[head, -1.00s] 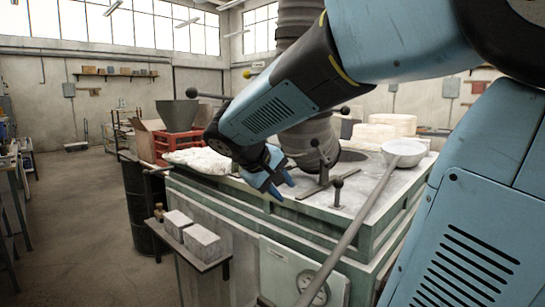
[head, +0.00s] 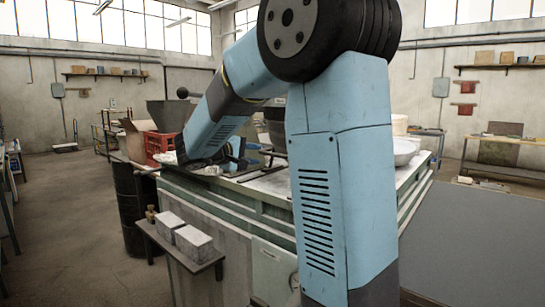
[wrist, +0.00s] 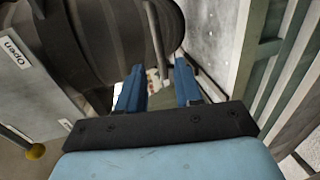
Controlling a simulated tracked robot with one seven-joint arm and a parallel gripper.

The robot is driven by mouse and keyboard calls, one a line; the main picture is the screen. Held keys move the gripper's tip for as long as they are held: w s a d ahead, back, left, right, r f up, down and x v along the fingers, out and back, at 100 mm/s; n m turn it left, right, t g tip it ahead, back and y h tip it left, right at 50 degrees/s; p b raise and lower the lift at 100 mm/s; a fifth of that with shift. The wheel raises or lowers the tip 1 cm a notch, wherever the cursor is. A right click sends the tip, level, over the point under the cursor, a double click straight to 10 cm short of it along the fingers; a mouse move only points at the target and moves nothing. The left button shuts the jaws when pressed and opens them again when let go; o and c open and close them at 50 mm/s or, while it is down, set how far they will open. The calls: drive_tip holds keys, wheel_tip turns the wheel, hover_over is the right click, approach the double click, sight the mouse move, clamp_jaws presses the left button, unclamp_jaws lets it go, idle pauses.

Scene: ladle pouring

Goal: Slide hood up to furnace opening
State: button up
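The furnace (head: 235,215) is a pale block with a green-edged top. The hood, a dark ribbed duct (wrist: 110,40), fills the upper left of the wrist view. In the head view my gripper (head: 235,150) is low over the furnace top. The furnace opening is hidden behind my arm.
A ladle bowl (head: 405,150) rests at the right of the furnace top. Two grey blocks (head: 193,240) sit on a front shelf (head: 200,262). A black drum (head: 132,205), red crate (head: 158,145) and dark hopper (head: 170,114) stand left. Floor at far left is clear.

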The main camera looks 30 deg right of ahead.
sight(272, 155)
drive_tip(key=x, duration=1)
drive_tip(key=shift+s+a, duration=0.1)
clamp_jaws()
